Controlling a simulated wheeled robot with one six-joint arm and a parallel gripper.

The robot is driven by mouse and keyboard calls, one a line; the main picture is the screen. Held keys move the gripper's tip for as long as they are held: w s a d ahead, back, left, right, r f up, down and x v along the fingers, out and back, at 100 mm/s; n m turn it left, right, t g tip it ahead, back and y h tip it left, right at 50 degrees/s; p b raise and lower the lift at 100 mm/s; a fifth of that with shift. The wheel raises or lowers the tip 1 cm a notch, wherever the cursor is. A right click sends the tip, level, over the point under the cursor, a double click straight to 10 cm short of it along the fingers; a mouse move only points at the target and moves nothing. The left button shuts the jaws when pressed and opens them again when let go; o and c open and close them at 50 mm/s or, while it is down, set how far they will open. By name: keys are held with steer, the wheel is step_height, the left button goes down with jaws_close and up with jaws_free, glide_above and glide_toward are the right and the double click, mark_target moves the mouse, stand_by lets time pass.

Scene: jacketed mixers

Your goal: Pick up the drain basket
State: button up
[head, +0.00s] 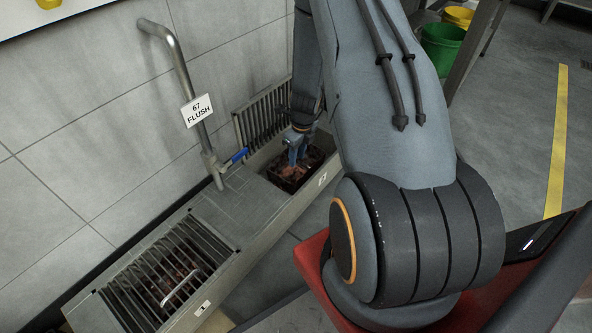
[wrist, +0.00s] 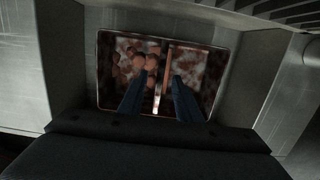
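The drain basket (wrist: 101,72) is a dark-rimmed rectangular basket with brownish-orange debris inside, sitting in the open far section of the floor trough, marked 2. A narrow bar, apparently its handle (wrist: 165,72), runs across its middle. In the head view the basket (head: 312,170) is partly covered by my gripper (head: 297,158), which points down into it. In the wrist view, my gripper's two blue fingers (wrist: 158,82) are apart, one on each side of the bar. I cannot tell whether either finger touches the bar.
A slatted grate (head: 262,116) stands against the wall beside the open section. Another grate (head: 160,268) with a handle covers the near section, marked 1. A flush pipe (head: 183,70) with a blue-handled valve rises between them. A green bucket (head: 443,48) stands behind my arm.

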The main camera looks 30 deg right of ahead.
step_height(320, 180, down, 2)
steer(key=shift+w+f+b, duration=0.15)
steer(key=shift+f+b, duration=0.1)
steer(key=shift+b, duration=0.3)
jaws_close()
steer(key=shift+r, duration=0.1)
